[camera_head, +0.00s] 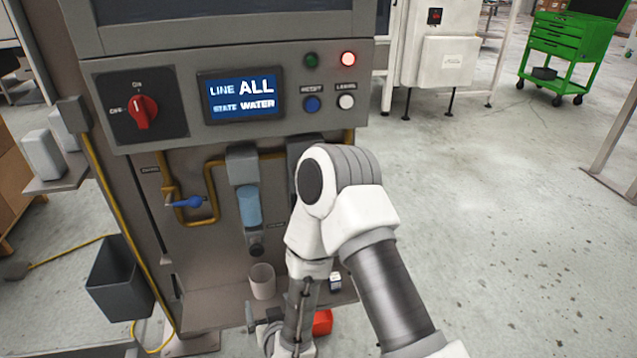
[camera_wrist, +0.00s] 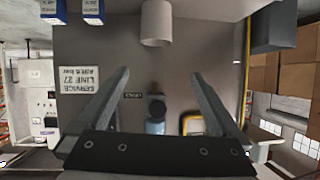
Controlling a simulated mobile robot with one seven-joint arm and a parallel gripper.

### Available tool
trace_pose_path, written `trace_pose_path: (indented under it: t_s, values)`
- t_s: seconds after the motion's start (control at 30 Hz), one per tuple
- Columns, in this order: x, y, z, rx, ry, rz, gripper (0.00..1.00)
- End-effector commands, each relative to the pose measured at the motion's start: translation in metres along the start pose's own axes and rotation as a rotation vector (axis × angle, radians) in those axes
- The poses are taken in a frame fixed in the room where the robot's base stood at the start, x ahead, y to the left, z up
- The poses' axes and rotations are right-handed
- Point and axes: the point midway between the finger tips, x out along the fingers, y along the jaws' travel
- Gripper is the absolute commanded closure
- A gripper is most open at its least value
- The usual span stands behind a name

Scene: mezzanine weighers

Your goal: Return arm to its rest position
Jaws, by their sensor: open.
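My arm reaches forward and down in front of a grey machine cabinet (camera_head: 215,165) in the head view. My gripper (camera_wrist: 160,75) is open in the wrist view, its two fingers wide apart with nothing between them. The wrist picture is upside down and faces the cabinet's lower panel. In the head view, my gripper is low in front of the cabinet, partly hidden by my own wrist. A pale cup (camera_head: 262,281) stands upright on the cabinet's lower shelf, just left of my forearm. It also shows in the wrist view (camera_wrist: 156,24), apart from the fingers.
The cabinet has a red rotary switch (camera_head: 142,110), a lit display (camera_head: 242,98), a blue-handled valve (camera_head: 187,203) and a blue filter bowl (camera_head: 249,207). A dark bin (camera_head: 120,278) hangs at left. A red object (camera_head: 322,322) is beside my wrist. Floor at right is open.

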Motion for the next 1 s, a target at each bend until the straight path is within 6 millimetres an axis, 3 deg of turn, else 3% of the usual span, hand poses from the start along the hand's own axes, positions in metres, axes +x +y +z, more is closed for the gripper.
trace_pose_path:
  t_s: [0.03,0.23,0.47,0.77,1.0]
  values:
    - [0.002,0.004,-0.019,0.000,-0.003,-0.006,0.00]
    - [-0.001,0.023,-0.070,-0.007,-0.069,-0.022,0.00]
    - [-0.024,0.050,-0.125,-0.017,-0.150,-0.015,0.00]
    - [-0.083,0.091,-0.181,-0.018,-0.262,0.034,0.00]
    - [-0.152,0.123,-0.210,0.004,-0.353,0.096,0.00]
